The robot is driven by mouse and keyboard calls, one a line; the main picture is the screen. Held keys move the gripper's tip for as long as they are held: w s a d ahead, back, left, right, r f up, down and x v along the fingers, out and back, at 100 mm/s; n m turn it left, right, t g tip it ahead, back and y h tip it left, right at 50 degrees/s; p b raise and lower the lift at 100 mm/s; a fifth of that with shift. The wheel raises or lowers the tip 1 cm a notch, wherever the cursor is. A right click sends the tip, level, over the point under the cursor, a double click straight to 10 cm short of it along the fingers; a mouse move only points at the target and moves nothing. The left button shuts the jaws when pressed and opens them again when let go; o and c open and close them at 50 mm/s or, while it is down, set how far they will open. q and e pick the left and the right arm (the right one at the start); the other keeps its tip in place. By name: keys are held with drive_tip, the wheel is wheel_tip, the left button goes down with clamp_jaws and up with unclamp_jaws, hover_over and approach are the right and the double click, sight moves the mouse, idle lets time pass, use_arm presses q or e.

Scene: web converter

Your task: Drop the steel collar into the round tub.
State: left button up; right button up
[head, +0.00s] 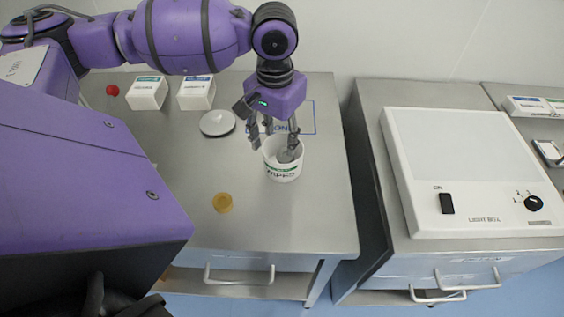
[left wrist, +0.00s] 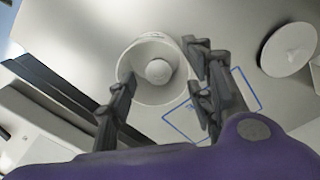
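The round tub (head: 282,172) is a white cup with a green-marked label, standing upright near the right side of the steel table. In the left wrist view, the tub (left wrist: 143,51) has a pale grey rounded thing (left wrist: 158,71) inside it. It may be the steel collar, but I cannot tell for sure. No other steel collar shows clearly. My left gripper (head: 274,149) points down at the tub's mouth, its fingers spread apart with nothing seen between them. One finger is by the tub's left rim, and another overlaps the opening in the head view. My right gripper is not in view.
A pale round dish or lid (head: 217,123), two white boxes (head: 147,93) and a red ball (head: 112,90) are further back. A light box (head: 470,170) stands on the right-hand bench, across a gap. The front right tabletop is clear.

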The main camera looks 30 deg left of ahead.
use_arm(q)
wheel_tip(320, 180, up, 12)
idle(0.6)
idle(0.4)
